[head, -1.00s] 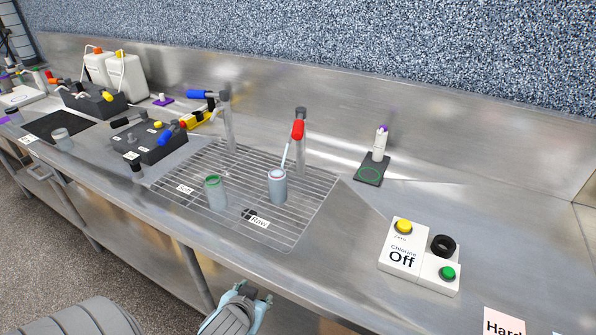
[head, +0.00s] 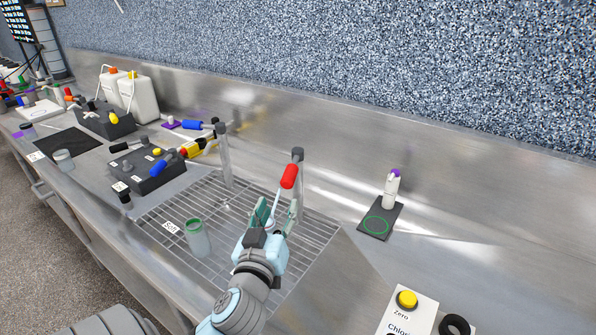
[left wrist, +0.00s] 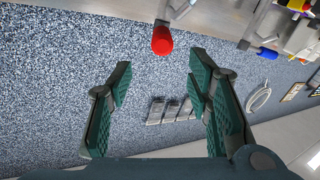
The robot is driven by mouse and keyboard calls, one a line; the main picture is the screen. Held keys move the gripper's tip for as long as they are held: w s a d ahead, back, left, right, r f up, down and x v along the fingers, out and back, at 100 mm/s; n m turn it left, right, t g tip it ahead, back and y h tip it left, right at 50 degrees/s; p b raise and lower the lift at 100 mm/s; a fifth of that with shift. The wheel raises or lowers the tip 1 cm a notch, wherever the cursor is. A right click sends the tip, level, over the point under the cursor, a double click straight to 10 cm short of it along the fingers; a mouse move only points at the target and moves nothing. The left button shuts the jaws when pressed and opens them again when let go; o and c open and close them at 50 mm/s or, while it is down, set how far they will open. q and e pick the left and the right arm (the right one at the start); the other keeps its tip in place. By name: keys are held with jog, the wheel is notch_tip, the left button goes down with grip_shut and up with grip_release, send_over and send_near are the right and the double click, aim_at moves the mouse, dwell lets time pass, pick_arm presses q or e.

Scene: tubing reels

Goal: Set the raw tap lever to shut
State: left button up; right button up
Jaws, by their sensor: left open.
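The raw tap (head: 298,185) is a grey post with a red lever (head: 289,176) near its top. The lever points out toward the front and slightly down. My left gripper (head: 276,214) is open just below and in front of the lever, apart from it. In the left wrist view the red lever end (left wrist: 162,40) sits ahead of the gap between my open green-padded fingers (left wrist: 160,65). The gripper hides the Raw label and most of the jar under this tap. My right gripper is out of view.
A second tap with a blue lever (head: 197,125) stands to the left. A jar with a green rim (head: 196,237) stands on the drain grid (head: 158,214). A dark pad with a white bottle (head: 391,187) and the chlorine meter (head: 404,314) lie right, with clear steel between.

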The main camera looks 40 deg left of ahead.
aim_at(290, 175)
pick_arm(q)
jog(key=b+x, duration=0.3)
jog(key=x, duration=0.8)
jog(key=shift+w+a+f, duration=0.1)
jog(key=shift+w+a, duration=0.45)
jog(key=shift+w, duration=0.05)
jog(key=shift+w+a, duration=0.1)
jog(key=shift+w, duration=0.1)
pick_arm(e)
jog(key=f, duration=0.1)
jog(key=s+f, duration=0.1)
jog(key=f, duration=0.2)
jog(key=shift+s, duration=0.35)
pick_arm(q)
jog(key=shift+w, duration=0.1)
grip_shut()
